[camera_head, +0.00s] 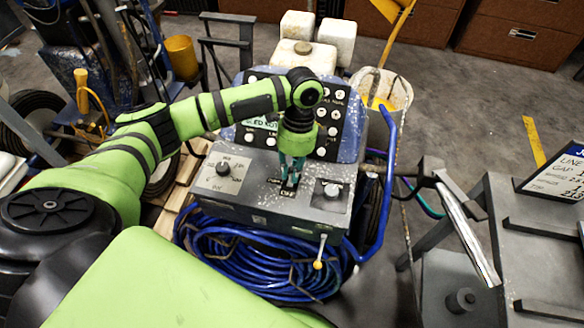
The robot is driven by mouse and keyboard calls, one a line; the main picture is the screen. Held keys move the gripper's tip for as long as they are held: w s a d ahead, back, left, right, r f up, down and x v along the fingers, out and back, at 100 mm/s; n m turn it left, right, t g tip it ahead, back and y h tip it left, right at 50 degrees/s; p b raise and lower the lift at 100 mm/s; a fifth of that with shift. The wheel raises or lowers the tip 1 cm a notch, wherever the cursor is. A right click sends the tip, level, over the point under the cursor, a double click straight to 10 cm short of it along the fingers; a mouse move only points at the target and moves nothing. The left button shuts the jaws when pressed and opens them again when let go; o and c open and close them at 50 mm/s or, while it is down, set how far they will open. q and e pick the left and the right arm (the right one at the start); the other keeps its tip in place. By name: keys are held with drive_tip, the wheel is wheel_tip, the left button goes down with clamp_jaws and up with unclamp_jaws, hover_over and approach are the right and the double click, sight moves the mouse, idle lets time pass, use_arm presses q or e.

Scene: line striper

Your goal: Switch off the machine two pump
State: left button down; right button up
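The machine's grey control box (255,207) stands at the centre, with a dark knob (223,168) on its left and another knob (332,190) on its right. A small pump switch plate (289,191) with black labels lies between the knobs. My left gripper (289,180) points down from above at this plate, with its teal fingertips at or just over the switch. The fingers hide most of the switch, so its position and any contact are unclear. I cannot tell how far apart the fingertips are. My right gripper is not in view.
Behind the box is a sloped dark panel (328,135) with round white buttons. A blue hose coil (250,262) hangs in front, and a blue handle rail (386,175) runs along the right. A yellow-tipped lever (319,254) sticks out in front. A metal stand (520,265) is at right.

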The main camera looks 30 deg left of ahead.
sight(290, 181)
use_arm(q)
drive_tip(key=shift+s+r+p, duration=0.1)
drive_tip(key=shift+r+p, duration=0.05)
drive_tip(key=shift+p, duration=0.3)
drive_tip(key=t+p, duration=0.1)
drive_tip(key=p, duration=0.1)
drive_tip(key=s+t+p, duration=0.1)
drive_tip(key=t+p, duration=0.1)
drive_tip(key=p, duration=0.1)
drive_tip(key=s+t+y+p, duration=0.1)
drive_tip(key=p, duration=0.1)
drive_tip(key=shift+d+r+t+p, duration=0.25)
drive_tip(key=shift+d+t+p, duration=0.05)
drive_tip(key=shift+t, duration=0.1)
drive_tip(key=shift+s+d+f+t+y+p, duration=0.1)
drive_tip(key=shift+s+f+t+y+p, duration=0.1)
drive_tip(key=shift+t+p, duration=0.3)
drive_tip(key=shift+s+f+t+y+p, duration=0.1)
drive_tip(key=shift+t+y+p, duration=0.1)
drive_tip(key=shift+t, duration=0.5)
drive_tip(key=shift+s+f+t+y, duration=0.1)
drive_tip(key=shift+s+t+y, duration=0.1)
drive_tip(key=shift+t, duration=0.4)
drive_tip(key=shift+s+f+t+y, duration=0.1)
drive_tip(key=shift+t+y, duration=0.1)
drive_tip(key=shift+t, duration=0.4)
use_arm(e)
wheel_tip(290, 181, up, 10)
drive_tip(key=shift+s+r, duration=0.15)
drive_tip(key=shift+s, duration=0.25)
